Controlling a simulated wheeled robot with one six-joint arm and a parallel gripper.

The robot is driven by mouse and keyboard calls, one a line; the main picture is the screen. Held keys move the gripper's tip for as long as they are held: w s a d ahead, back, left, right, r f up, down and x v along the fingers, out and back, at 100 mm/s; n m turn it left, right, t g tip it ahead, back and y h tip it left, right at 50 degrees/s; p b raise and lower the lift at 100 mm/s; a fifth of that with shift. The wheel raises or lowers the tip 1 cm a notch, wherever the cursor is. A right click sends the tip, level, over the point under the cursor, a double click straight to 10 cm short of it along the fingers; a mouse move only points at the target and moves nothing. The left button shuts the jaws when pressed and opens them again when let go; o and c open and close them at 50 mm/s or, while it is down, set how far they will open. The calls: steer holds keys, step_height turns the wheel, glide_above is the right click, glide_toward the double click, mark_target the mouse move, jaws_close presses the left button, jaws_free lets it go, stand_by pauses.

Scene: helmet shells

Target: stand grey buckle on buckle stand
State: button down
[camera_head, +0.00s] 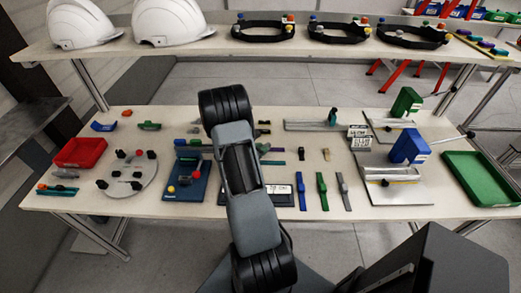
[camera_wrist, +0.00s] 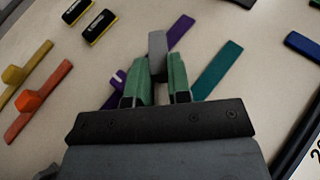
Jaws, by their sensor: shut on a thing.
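In the wrist view, my gripper (camera_wrist: 158,66) has two green fingers shut on a small grey piece, the grey buckle (camera_wrist: 157,44), which sticks out past the fingertips. A purple strip (camera_wrist: 181,30) and a teal strip (camera_wrist: 217,70) lie on the table behind it. In the head view, my arm hides the gripper and the buckle. I cannot tell which fixture is the buckle stand; a round grey plate (camera_head: 127,178) with black knobs and a blue board (camera_head: 187,183) with red and yellow knobs stand at left.
A red tray (camera_head: 80,152) is at the left end and a green tray (camera_head: 485,178) at the right. Blue (camera_head: 408,147) and green (camera_head: 406,102) presses stand at right. Straps (camera_head: 322,190) lie near the front edge. White helmets (camera_head: 172,22) are on the back shelf.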

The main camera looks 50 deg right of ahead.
steer(key=c, duration=1.1)
jaws_free()
steer(key=shift+f, duration=0.1)
steer(key=shift+o, duration=0.2)
